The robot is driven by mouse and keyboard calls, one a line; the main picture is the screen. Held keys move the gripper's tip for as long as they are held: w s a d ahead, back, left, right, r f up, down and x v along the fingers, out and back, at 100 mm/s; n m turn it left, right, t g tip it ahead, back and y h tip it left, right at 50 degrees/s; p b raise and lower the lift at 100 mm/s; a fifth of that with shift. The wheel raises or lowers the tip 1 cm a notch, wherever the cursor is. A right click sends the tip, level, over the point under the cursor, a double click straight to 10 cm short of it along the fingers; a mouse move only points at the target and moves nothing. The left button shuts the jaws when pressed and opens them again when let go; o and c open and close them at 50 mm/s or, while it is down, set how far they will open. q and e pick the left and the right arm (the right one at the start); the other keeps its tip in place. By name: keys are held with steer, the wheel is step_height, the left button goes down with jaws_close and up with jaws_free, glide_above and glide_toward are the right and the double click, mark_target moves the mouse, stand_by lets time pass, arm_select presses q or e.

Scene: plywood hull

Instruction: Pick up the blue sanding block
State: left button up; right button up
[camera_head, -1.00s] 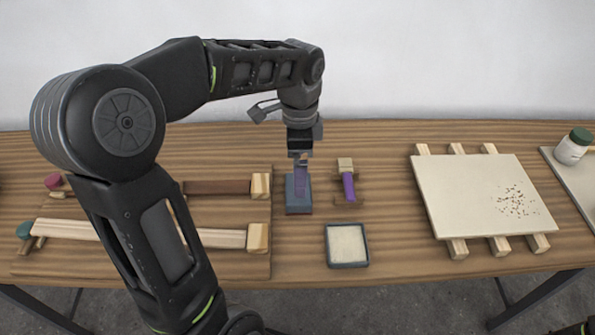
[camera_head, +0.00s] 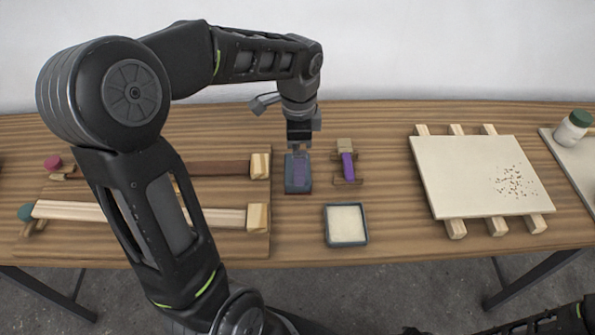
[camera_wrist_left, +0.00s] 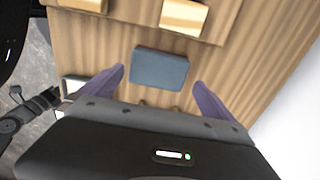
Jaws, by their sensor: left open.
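The blue sanding block (camera_head: 290,187) lies flat on the wooden bench, left of centre in the head view. It also shows in the left wrist view (camera_wrist_left: 160,68), whole and unheld. Whether the fingertips are level with the block is hard to tell. My right gripper cannot be made out; only dark right arm parts (camera_head: 550,322) show.
Wooden rails (camera_head: 215,217) on a board lie left of the block. A small wooden piece with a purple part (camera_head: 347,165) stands close on the right. A shallow square tray (camera_head: 346,242) sits nearer. A speckled panel (camera_head: 465,175) on battens and a green-lidded jar (camera_head: 572,130) are farther right.

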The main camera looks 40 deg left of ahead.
mark_target(290, 189)
arm_select(q)
step_height(290, 189, down, 5)
steer(key=shift+s, duration=0.15)
stand_by(0.6)
steer(key=c, duration=1.3)
